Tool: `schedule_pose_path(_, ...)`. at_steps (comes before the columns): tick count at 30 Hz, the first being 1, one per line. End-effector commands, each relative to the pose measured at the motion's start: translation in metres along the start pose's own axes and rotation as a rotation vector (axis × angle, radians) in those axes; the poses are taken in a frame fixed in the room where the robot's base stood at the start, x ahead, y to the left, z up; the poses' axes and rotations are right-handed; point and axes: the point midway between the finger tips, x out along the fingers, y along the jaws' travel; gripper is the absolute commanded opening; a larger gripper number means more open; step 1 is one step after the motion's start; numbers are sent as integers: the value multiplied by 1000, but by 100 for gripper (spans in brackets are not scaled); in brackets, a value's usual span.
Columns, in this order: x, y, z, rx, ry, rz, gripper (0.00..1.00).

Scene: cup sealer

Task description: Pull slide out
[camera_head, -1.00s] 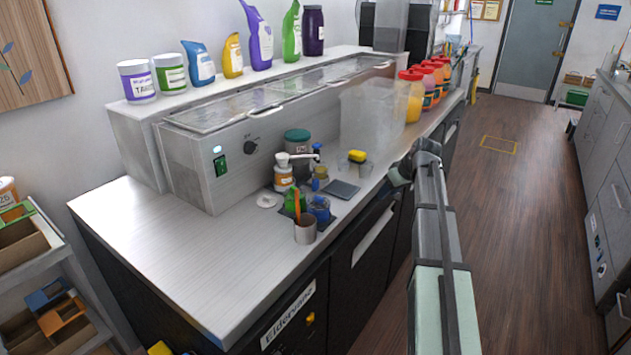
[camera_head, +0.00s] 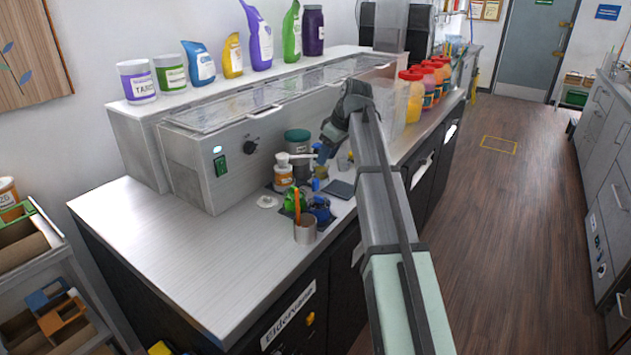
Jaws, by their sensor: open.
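I cannot make out a cup sealer or its slide for certain in the head view. A pale, blurred box shape (camera_head: 391,112) stands on the counter, mostly hidden behind my arm. My gripper (camera_head: 326,150) is over the counter, left of that shape and above the cluster of small bottles and cups. It is open, and I see nothing held in it. Its fingers are small and partly hidden by my wrist.
The white counter (camera_head: 165,235) is bare at its near left. A long metal unit (camera_head: 215,165) runs along the back. Bottles with red lids (camera_head: 409,97) stand to the right. A cup (camera_head: 305,230) and a white pump bottle (camera_head: 283,173) are near my gripper.

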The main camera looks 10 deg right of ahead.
Motion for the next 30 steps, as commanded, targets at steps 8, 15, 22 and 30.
schedule_pose_path(8, 50, 0, 1, 1, -1, -1, 40)
schedule_pose_path(15, 87, 0, 0, 1, 0, 0, 40)
schedule_pose_path(22, 108, 1, 0, 1, 1, 1, 40)
schedule_pose_path(30, 114, 1, 0, 1, 1, 2, 40)
